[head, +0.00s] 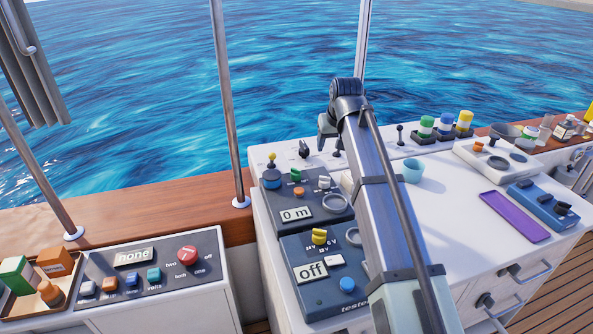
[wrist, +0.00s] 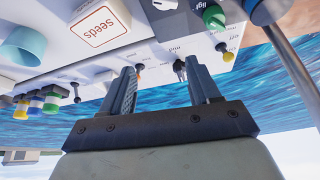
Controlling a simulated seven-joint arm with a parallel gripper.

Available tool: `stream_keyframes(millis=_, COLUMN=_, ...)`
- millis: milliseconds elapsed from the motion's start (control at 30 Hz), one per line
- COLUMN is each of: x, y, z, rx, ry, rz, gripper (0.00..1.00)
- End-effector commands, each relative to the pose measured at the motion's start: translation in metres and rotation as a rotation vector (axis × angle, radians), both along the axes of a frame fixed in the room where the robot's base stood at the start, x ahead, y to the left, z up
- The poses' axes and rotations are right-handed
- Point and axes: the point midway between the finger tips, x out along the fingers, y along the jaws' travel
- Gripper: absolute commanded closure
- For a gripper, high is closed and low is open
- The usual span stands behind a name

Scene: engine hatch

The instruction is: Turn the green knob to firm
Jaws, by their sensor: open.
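The green knob (head: 296,175) sits on the dark panel (head: 283,203) with the "0 m" display, left of my arm in the head view. In the wrist view, which is turned upside down, the green knob (wrist: 214,17) is near the top right, beside a partly cut-off label starting "ligh". The word "firm" is not readable to me. My gripper (wrist: 163,82) is open and empty, its two fingers apart. It is apart from the green knob, beyond and to the right of it in the head view, where my arm mostly hides the fingers.
A blue knob (head: 272,179), a white knob (head: 323,183) and an orange knob (head: 299,192) stand close to the green one. A yellow-tipped lever (head: 271,160) and a black lever (head: 304,150) rise behind. A lower panel has a yellow knob (head: 319,237). A teal cup (head: 413,170) stands right.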

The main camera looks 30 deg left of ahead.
Motion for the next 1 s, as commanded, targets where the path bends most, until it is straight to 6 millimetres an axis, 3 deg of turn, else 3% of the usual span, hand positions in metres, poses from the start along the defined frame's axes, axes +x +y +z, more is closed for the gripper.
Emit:
stream_keyframes(millis=33, x=-0.015, y=0.018, z=0.004, rx=-0.004, ry=0.01, rz=0.035, gripper=0.39)
stream_keyframes(millis=100, x=-0.031, y=0.036, z=0.007, rx=-0.01, ry=0.02, rz=0.071, gripper=0.39)
stream_keyframes(millis=333, x=-0.061, y=0.064, z=0.012, rx=-0.022, ry=0.041, rz=0.135, gripper=0.39)
stream_keyframes(millis=567, x=-0.059, y=0.07, z=-0.002, rx=-0.023, ry=0.043, rz=0.141, gripper=0.39)
stream_keyframes(millis=1000, x=-0.039, y=0.089, z=-0.067, rx=-0.024, ry=0.043, rz=0.14, gripper=0.39)
